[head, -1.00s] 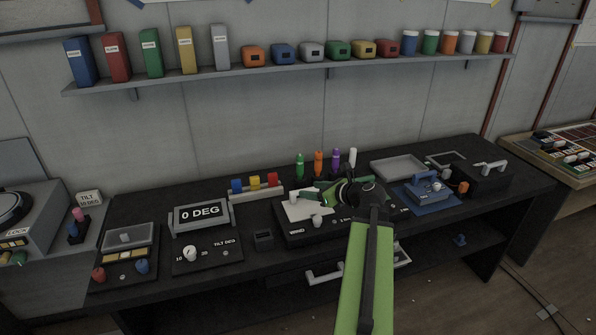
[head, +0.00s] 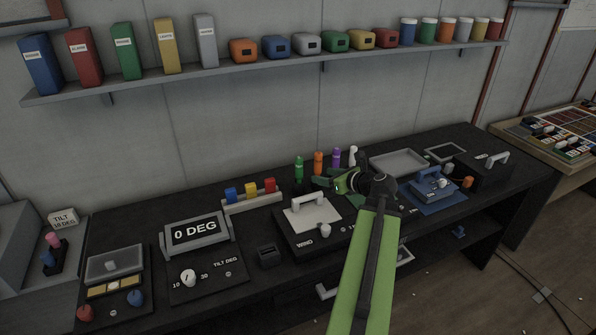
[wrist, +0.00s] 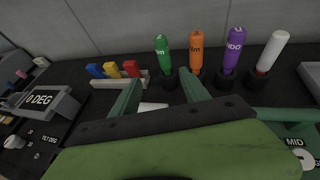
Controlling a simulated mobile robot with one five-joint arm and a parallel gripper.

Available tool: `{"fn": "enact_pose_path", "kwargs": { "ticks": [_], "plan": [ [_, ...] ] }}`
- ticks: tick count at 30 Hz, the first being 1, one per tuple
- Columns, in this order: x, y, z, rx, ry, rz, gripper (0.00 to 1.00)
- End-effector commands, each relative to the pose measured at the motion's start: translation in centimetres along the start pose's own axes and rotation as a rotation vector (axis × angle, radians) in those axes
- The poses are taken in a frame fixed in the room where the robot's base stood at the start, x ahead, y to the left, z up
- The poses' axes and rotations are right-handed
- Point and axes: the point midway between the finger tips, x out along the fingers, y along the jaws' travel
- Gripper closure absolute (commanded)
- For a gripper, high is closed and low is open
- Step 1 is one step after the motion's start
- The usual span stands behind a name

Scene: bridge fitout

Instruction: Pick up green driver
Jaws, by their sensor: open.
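The green driver (head: 298,167) stands upright at the back of the black bench, leftmost in a row of drivers. In the wrist view the green driver (wrist: 163,52) stands in a dark round holder, with its lower shaft hidden. My gripper (head: 325,183) is open and empty, in front of the row and a little to the right of the green driver in the head view. In the wrist view, the two green fingers of my gripper (wrist: 160,92) are apart, with the green driver beyond the gap between them, not touched.
Orange (wrist: 196,53), purple (wrist: 234,51) and white (wrist: 271,50) drivers stand close on the right. A rack with blue, yellow and red blocks (head: 250,203) is to the left. A white plate with a handle (head: 312,214) lies in front. The wall is behind.

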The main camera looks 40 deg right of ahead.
Motion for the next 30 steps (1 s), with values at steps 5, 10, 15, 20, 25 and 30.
{"fn": "enact_pose_path", "kwargs": {
  "ticks": [5,10,15,20,25,30],
  "plan": [
    [3.4,-0.7,-0.6,0.002,0.001,-0.006,0.46],
    [7.5,-1.2,-0.7,0.005,0.000,-0.011,0.46],
    [10.6,-1.4,-0.6,0.006,0.000,-0.015,0.46],
    [11.3,-1.5,-0.5,0.007,0.001,-0.018,0.46],
    [11.9,-1.6,-0.6,0.007,0.001,-0.017,0.46],
    [14.8,-2.1,-1.1,0.006,0.000,-0.017,0.46]
  ]
}}
